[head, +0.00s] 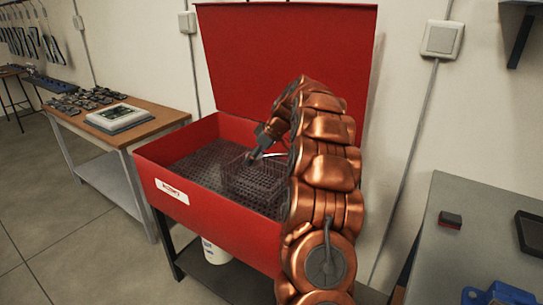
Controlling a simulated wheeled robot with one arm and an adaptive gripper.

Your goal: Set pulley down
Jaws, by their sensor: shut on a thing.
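My gripper (252,158) is small and dark in the head view, at the end of my copper-coloured arm. It points down and left over a dark wire basket (252,185) inside the red parts washer (215,228). It is shut on the pulley, which is too small and dark here to make out clearly. A thin pale curved edge shows just right of the fingertips; I cannot tell what it belongs to. I cannot tell whether the pulley touches the basket. My arm hides the washer's right side.
The washer's red lid (285,60) stands open behind. A wooden-topped table (150,128) at left holds a scale (118,118) and several dark parts. A grey bench (455,265) at right holds a small red-and-black block (450,220), a dark tray and a blue object.

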